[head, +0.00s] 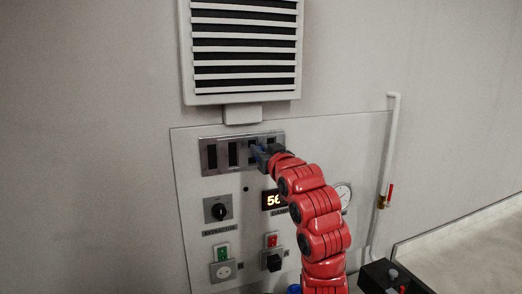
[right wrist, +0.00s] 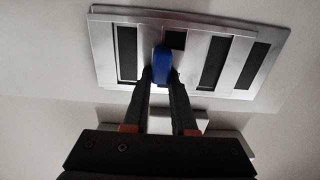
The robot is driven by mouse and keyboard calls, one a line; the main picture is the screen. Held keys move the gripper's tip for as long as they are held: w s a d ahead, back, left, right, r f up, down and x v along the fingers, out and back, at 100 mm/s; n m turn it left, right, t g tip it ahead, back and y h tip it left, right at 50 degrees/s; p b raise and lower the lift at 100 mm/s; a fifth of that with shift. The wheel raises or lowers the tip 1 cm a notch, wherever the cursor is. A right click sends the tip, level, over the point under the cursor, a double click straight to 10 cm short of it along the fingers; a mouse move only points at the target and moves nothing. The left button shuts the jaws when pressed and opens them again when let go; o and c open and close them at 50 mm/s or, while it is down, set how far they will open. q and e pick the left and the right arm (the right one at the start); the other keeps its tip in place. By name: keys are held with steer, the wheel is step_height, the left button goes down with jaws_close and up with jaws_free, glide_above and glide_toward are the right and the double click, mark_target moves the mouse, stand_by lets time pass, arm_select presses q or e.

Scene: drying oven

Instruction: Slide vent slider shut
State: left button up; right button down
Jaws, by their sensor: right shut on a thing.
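The vent slider is a metal plate (head: 222,153) with dark upright slots, set in the wall panel below the louvred grille. The plate also shows in the right wrist view (right wrist: 190,60), tilted in the picture, with several dark slots open between its bars. A blue knob (right wrist: 162,62) stands out from the slider. My right gripper (head: 259,153) reaches the right part of the vent plate. In the right wrist view its fingers (right wrist: 162,76) are shut on the blue knob from both sides. The fingers and knob hide part of the slots. My left gripper is out of view.
A louvred grille (head: 245,48) is above. Below the vent are an extractor knob (head: 219,210), a lit display (head: 272,200), switches and a gauge (head: 343,194), partly behind my right arm. A white pipe (head: 386,150) with a red valve handle (head: 390,192) runs at the right.

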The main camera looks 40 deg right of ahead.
mark_target(244, 147)
stand_by(0.8)
steer(key=a+b, duration=0.3)
steer(key=shift+w+a+f, duration=0.1)
steer(key=shift+w+f, duration=0.05)
steer(key=shift+w, duration=0.25)
steer(key=c, duration=1)
jaws_free()
steer(key=shift+o, duration=1.4)
steer(key=shift+a, duration=0.25)
